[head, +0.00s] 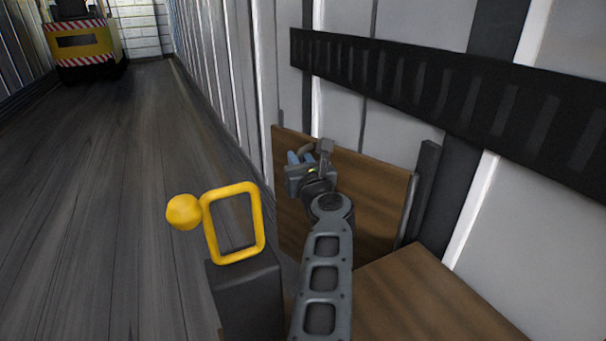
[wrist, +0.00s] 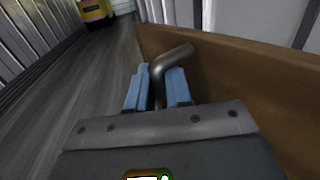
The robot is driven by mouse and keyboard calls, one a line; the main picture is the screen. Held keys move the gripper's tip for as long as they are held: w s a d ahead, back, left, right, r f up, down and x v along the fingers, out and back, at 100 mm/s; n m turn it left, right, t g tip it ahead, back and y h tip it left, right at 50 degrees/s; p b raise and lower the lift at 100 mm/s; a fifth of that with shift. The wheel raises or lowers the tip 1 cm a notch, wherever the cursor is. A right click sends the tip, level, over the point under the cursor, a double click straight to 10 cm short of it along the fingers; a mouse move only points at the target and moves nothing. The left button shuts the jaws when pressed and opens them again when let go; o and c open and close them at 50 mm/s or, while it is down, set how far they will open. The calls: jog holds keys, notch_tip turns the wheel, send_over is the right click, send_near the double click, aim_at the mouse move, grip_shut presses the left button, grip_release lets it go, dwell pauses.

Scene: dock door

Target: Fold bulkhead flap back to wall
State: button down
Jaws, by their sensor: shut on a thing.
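The flap is a brown wooden panel (head: 365,200) standing upright close to the right wall in the head view. Its near right edge is beside a dark upright post. In the wrist view the flap (wrist: 245,85) runs along the right side. A bent grey metal handle (wrist: 172,62) sits by the flap's face. My gripper (wrist: 158,88), with blue finger pads, is shut on this handle, one pad on each side. In the head view my gripper (head: 300,158) is at the flap's far left part. The lower part of the flap is partly hidden by my arm.
A black slotted rail (head: 440,90) runs along the wall above the flap. Another brown wooden surface (head: 430,300) is at lower right. A dark post with a yellow loop (head: 258,215) stands left of my arm. The floor (head: 110,200) is clear toward a yellow vehicle (head: 85,45).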

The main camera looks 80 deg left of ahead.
jog(key=shift+w, duration=0.4)
jog(key=c, duration=1.4)
grip_release()
jog(key=shift+o, duration=0.8)
jog(key=shift+s, duration=0.1)
jog(key=shift+d, duration=0.15)
jog(key=shift+w+d+p, duration=0.25)
jog(key=shift+d+p, duration=0.5)
jog(key=shift+d, duration=0.5)
jog(key=shift+w+d+p, duration=0.2)
jog(key=shift+d+p, duration=0.5)
jog(key=shift+d, duration=0.55)
jog(key=shift+w+d+p, duration=0.25)
jog(key=shift+d+p, duration=0.5)
jog(key=shift+d, duration=0.5)
